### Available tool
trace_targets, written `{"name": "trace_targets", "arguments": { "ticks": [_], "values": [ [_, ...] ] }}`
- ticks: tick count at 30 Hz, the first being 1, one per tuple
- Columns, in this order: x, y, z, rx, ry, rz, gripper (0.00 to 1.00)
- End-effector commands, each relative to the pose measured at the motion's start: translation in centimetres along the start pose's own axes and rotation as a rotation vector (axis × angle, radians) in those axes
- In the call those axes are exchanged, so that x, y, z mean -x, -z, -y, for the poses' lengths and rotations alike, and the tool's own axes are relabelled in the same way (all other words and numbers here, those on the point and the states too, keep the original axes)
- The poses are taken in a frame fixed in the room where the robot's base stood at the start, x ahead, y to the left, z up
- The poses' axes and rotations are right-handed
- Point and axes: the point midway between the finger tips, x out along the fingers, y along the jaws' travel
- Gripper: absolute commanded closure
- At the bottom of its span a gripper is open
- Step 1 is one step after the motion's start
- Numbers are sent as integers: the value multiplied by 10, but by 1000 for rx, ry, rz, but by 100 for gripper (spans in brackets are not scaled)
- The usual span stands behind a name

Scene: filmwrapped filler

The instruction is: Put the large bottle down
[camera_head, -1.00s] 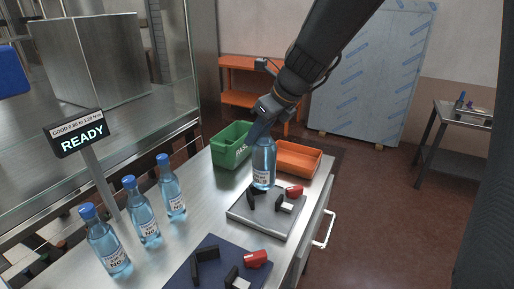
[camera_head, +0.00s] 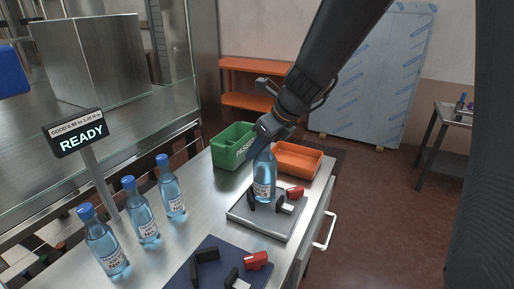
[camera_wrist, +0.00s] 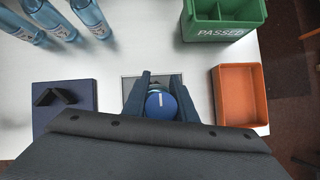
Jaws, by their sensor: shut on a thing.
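The large blue bottle (camera_head: 264,180) with a white label stands upright over the grey plate (camera_head: 262,222), beside its black blocks and red clamp handle. I cannot tell whether its base touches the plate. My gripper (camera_head: 265,148) is shut on the bottle's upper part from above. In the wrist view my gripper's fingers (camera_wrist: 160,92) lie on both sides of the blue cap (camera_wrist: 160,104). The rest of the bottle is hidden there.
Several similar bottles (camera_head: 141,212) stand at the left by a READY display (camera_head: 80,136). A green PASSED bin (camera_head: 232,147) and an orange tray (camera_head: 298,159) stand behind the plate. A dark blue plate (camera_head: 205,273) with black blocks and a red handle is in front.

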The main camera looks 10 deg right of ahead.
Motion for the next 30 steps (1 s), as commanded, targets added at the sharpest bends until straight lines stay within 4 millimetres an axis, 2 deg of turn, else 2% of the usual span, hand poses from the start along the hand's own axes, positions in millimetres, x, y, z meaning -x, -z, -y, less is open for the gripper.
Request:
{"name": "trace_targets", "arguments": {
  "ticks": [5,6,8,9,20,23,30],
  "values": [
    [-1,0,0,1,1,1,100],
    [-2,1,0,1,0,0,68],
    [-2,1,0,1,0,0,58],
    [-2,1,0,1,0,0,56],
    [4,-2,0,2,0,1,56],
    [15,-8,0,2,1,2,56],
    [64,-6,1,2,4,4,56]
  ]
}}
